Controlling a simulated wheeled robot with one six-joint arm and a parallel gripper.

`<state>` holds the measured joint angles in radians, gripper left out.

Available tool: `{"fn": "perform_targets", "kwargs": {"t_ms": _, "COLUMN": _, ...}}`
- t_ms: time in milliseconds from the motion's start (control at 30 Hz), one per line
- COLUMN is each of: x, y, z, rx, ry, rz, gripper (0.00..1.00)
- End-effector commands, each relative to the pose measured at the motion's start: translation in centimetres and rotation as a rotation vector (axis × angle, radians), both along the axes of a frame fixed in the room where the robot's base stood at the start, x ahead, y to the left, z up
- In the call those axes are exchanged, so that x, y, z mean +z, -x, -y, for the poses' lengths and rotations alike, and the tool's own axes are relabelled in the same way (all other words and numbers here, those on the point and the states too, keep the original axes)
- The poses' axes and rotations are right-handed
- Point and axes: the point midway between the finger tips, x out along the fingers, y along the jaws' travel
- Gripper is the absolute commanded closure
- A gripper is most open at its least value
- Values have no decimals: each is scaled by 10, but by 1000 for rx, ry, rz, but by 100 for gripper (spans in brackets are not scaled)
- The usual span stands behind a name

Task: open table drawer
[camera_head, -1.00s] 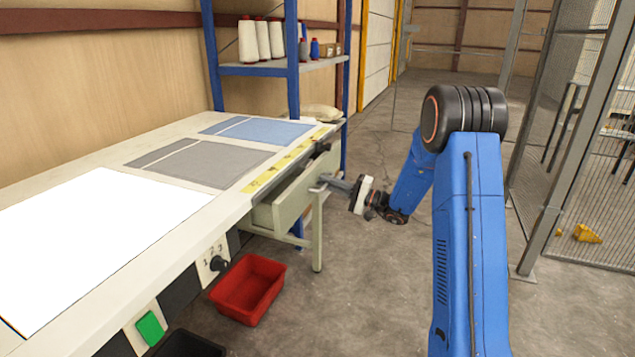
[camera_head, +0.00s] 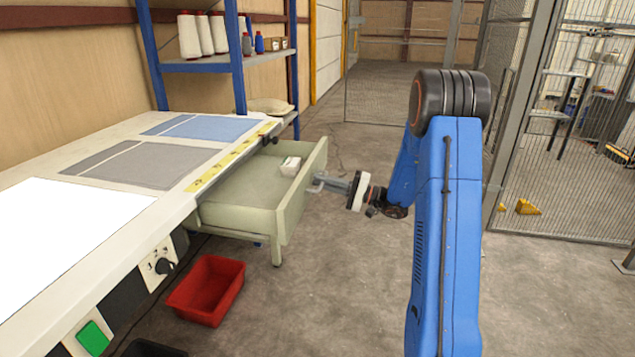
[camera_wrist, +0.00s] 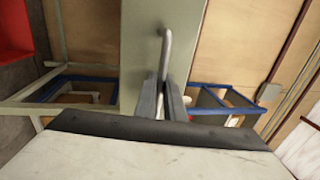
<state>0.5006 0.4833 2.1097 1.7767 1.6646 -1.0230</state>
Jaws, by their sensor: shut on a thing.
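The table drawer (camera_head: 287,215) is pulled well out from the right end of the white worktable (camera_head: 110,245). Its inside shows, with a small white box (camera_head: 290,166) near the front. My gripper (camera_head: 318,184) is at the drawer's outer front face. In the wrist view my gripper (camera_wrist: 172,98) is shut on the metal bar handle (camera_wrist: 166,45), which stands out from the pale green drawer front (camera_wrist: 138,70). The fingers hide part of the handle.
A red bin (camera_head: 207,290) stands on the floor below the table. A blue shelf (camera_head: 200,65) with thread cones stands behind the table. A mesh fence (camera_head: 570,150) is at the right.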

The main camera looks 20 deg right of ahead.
Motion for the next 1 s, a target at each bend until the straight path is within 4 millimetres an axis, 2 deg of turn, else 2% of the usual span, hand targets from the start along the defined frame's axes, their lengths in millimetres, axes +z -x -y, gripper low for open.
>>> {"fn": "perform_targets", "kwargs": {"t_ms": 267, "x": -1, "y": 0, "z": 0, "rx": -1, "ry": 0, "rz": -2, "gripper": 100}}
{"fn": "perform_targets", "kwargs": {"t_ms": 300, "x": -1, "y": 0, "z": 0, "rx": -1, "ry": 0, "rz": -2, "gripper": 88}}
{"fn": "perform_targets", "kwargs": {"t_ms": 333, "x": -1, "y": 0, "z": 0, "rx": -1, "ry": 0, "rz": -2, "gripper": 83}}
{"fn": "perform_targets", "kwargs": {"t_ms": 667, "x": -1, "y": 1, "z": 1, "rx": -1, "ry": 0, "rz": -2, "gripper": 83}}
{"fn": "perform_targets", "kwargs": {"t_ms": 833, "x": -3, "y": 9, "z": 13, "rx": -1, "ry": -1, "rz": -1, "gripper": 83}}
{"fn": "perform_targets", "kwargs": {"t_ms": 1000, "x": -9, "y": 27, "z": 39, "rx": -5, "ry": -1, "rz": -2, "gripper": 83}}
